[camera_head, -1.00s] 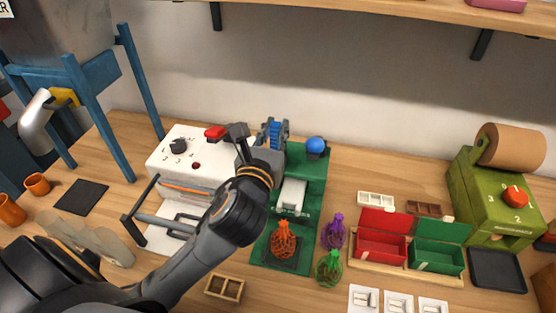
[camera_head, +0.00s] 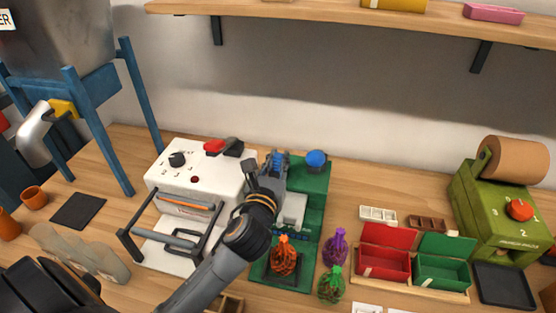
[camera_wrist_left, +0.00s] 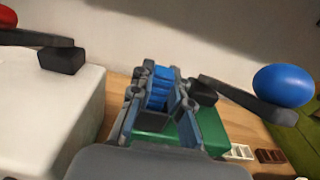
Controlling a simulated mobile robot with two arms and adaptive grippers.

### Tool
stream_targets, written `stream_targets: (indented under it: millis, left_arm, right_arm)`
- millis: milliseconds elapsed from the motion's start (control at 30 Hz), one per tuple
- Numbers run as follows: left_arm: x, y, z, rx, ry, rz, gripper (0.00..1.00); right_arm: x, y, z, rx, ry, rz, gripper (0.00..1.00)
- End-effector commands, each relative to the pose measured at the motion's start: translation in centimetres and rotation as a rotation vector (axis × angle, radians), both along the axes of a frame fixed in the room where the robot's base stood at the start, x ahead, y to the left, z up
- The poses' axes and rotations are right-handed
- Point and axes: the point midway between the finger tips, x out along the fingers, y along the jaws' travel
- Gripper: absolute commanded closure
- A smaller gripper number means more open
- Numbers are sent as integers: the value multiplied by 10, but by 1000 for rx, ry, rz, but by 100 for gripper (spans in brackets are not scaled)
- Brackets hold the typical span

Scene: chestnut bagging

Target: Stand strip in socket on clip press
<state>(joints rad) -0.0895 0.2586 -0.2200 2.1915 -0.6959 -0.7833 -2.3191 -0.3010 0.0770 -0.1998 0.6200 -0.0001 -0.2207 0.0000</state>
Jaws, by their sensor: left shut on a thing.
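My left gripper (camera_head: 272,172) is over the left part of the clip press, which has a green base (camera_head: 316,176), a grey block (camera_head: 292,210) and a blue knob (camera_head: 316,159). The gripper is shut on the blue ribbed strip (camera_head: 279,158). In the left wrist view the strip (camera_wrist_left: 157,96) shows between the two grey fingers, with the green base (camera_wrist_left: 150,143) beyond and the blue knob (camera_wrist_left: 283,87) at right. The socket is hidden behind the gripper, and I cannot tell whether the strip touches it. My right gripper is not in view.
The white machine (camera_head: 165,177) with a red-ended lever (camera_head: 214,147) stands close on the left. An orange net bag (camera_head: 283,257) lies at the front of the green base. Purple (camera_head: 335,248) and green (camera_head: 330,285) bags, then red (camera_head: 384,264) and green (camera_head: 442,272) boxes, stand right.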

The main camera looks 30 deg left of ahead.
Motion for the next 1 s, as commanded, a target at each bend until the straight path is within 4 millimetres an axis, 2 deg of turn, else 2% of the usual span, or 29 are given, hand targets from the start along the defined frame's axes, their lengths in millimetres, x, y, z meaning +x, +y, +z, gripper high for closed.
stream_targets:
  millis: [67,100,200,567,767,1000]
  left_arm:
    - [0,0,-3,1,1,0,100]
    - [0,0,-3,1,0,-1,79]
    - [0,0,-3,0,1,0,60]
    - [0,0,2,0,-1,0,60]
    - [-30,-8,0,0,3,-3,60]
    - [-82,-21,2,-2,4,-2,60]
  right_arm:
    - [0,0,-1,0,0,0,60]
    - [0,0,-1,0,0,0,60]
    - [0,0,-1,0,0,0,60]
    - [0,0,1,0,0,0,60]
    - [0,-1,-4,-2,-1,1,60]
    - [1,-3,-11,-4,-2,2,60]
